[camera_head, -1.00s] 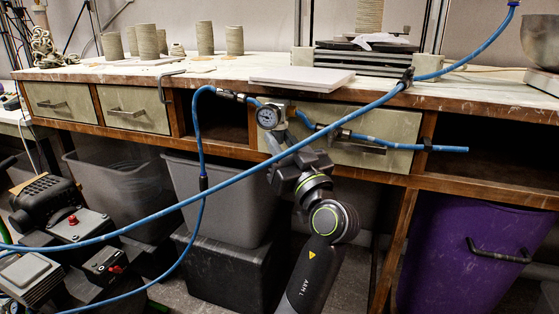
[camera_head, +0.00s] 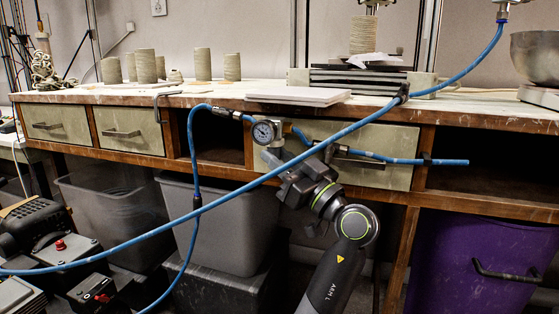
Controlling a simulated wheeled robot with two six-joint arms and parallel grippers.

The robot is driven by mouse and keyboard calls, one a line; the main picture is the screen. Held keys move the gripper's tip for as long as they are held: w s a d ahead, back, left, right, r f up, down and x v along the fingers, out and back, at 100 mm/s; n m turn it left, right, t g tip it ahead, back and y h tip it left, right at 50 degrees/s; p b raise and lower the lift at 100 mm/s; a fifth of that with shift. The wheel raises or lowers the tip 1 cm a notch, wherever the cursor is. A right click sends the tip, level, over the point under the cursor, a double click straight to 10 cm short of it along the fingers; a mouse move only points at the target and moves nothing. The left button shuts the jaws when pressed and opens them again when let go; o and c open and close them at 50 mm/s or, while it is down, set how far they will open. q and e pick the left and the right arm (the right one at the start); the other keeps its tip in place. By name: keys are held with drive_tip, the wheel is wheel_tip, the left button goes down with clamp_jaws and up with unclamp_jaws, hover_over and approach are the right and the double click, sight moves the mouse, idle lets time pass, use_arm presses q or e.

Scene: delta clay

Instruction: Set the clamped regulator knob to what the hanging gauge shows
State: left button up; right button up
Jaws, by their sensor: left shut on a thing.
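A round white-faced gauge (camera_head: 264,132) sits at the bench's front edge, at the left side of the regulator (camera_head: 286,130), in line with the blue hose. The needle is too small to read. My left gripper (camera_head: 273,158) is just below the regulator, its arm rising from the bottom of the view. It is shut on the regulator knob, which its jaws mostly hide. I see no second gauge that I can make out. My right gripper is out of view.
A blue hose (camera_head: 225,186) crosses in front of the bench and passes just in front of my left gripper. Drawers (camera_head: 375,146) lie behind the regulator. Grey bins (camera_head: 205,225) and a purple bin (camera_head: 450,250) stand below. A compressor (camera_head: 50,245) is at lower left.

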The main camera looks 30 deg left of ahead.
use_arm(q)
drive_tip(key=o, duration=1)
